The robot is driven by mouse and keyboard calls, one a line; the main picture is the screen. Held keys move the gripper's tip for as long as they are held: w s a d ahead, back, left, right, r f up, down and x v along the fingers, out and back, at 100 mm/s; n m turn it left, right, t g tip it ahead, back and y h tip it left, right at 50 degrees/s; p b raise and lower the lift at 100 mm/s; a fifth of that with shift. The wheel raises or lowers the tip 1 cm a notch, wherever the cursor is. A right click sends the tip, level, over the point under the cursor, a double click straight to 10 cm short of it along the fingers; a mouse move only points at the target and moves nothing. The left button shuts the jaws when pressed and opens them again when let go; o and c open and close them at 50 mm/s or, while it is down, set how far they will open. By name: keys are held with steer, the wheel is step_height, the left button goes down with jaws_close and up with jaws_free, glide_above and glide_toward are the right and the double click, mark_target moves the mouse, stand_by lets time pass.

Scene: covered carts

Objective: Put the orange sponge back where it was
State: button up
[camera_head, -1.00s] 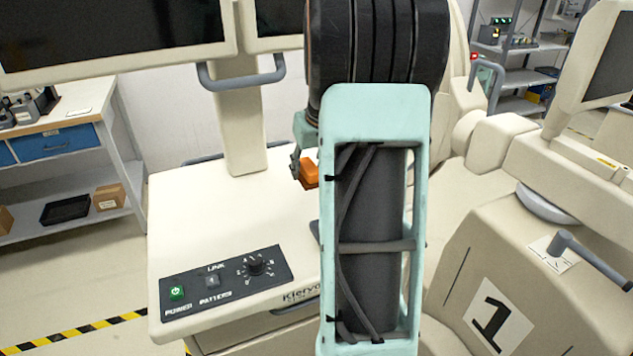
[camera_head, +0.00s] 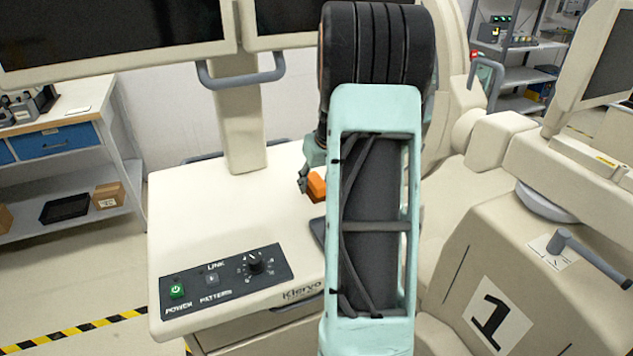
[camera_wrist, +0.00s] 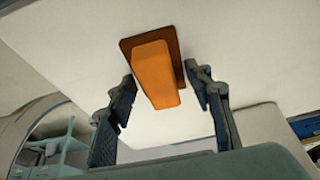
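The orange sponge (camera_head: 317,187) has a bright orange block and a darker brown layer, clear in the wrist view (camera_wrist: 155,75). In the head view my gripper (camera_head: 309,183) and the sponge are over the right part of the cream cart top (camera_head: 210,215), partly hidden by my arm. Whether the sponge touches the top is unclear.
A black control panel (camera_head: 225,280) with a green button and a dial is at the cart's front. A monitor post (camera_head: 242,130) rises at the back. Another cart marked 1 (camera_head: 497,315) stands at the right. The cart top's left part is clear.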

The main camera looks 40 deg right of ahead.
steer(key=shift+o, duration=1.3)
steer(key=shift+r, duration=0.15)
steer(key=shift+s+r, duration=0.1)
steer(key=shift+r, duration=0.25)
steer(key=v, duration=1.1)
steer(key=shift+a, duration=0.1)
